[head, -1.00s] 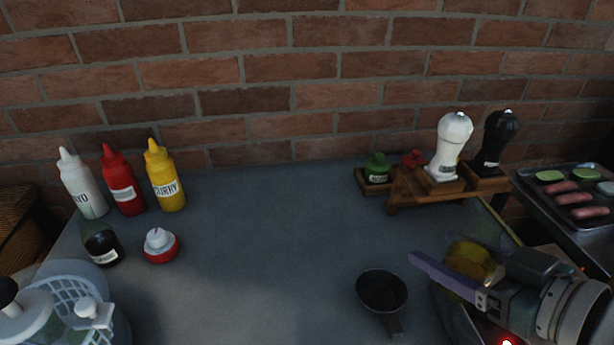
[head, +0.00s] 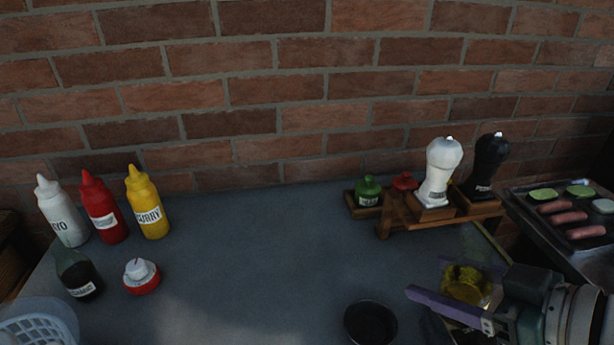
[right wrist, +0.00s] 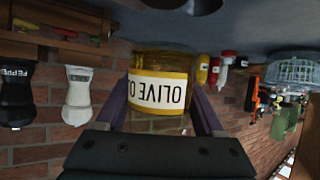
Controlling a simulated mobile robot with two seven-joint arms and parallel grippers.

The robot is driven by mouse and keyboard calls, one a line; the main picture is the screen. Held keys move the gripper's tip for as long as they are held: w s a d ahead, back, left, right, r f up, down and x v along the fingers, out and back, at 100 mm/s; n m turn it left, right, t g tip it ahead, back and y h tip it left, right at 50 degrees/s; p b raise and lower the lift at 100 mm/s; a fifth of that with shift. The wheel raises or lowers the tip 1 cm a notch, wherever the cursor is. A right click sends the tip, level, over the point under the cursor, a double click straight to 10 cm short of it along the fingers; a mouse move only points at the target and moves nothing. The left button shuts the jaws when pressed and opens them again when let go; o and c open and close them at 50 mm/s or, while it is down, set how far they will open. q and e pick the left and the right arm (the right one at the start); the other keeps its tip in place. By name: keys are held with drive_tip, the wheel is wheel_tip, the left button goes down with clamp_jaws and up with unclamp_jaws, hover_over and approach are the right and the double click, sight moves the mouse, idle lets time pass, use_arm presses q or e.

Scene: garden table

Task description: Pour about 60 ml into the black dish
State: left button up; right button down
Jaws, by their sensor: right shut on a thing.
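The black dish (head: 370,322) sits on the grey table near the bottom edge of the head view, its lower part cut off. My right gripper (head: 440,280), with purple fingers, is to the right of the dish and shut on a yellow see-through bottle (head: 466,284). In the right wrist view the bottle (right wrist: 158,92) stands between the fingers, its label reading "OLIVE" upside down. A dark rounded shape at the top of that view may be the dish. I see no oil flowing. My left gripper is not in view.
Mayo (head: 63,215), red (head: 104,210) and curry (head: 148,206) bottles stand at left, with a dark bottle (head: 79,275) and a red-white jar (head: 141,277). A wooden rack (head: 398,226) holds white and black mills. A grill tray (head: 560,243) is at right. Mid-table is clear.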

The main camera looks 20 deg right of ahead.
drive_tip(key=shift+w, duration=0.1)
drive_tip(key=g+h+p, duration=0.1)
drive_tip(key=g, duration=0.1)
drive_tip(key=f+n+g+h+p, duration=0.1)
drive_tip(key=g+h+p, duration=0.1)
drive_tip(key=n+g+h+p, duration=0.1)
drive_tip(key=g+h+p, duration=0.1)
drive_tip(key=g, duration=0.1)
drive_tip(key=shift+s+d+f, duration=0.15)
drive_tip(key=shift+s+f, duration=0.05)
drive_tip(key=shift+f, duration=0.2)
drive_tip(key=shift+s+d, duration=0.1)
drive_tip(key=shift+s+d+f+n+g+h+b, duration=0.2)
drive_tip(key=shift+f+n+g+h+b, duration=0.15)
drive_tip(key=shift+g+h, duration=0.25)
drive_tip(key=shift+s+d+r+g+h, duration=0.15)
drive_tip(key=shift+s+r+g+h, duration=0.1)
drive_tip(key=shift+r+g+h, duration=0.3)
drive_tip(key=shift+s+d+g, duration=0.1)
drive_tip(key=shift+g, duration=0.15)
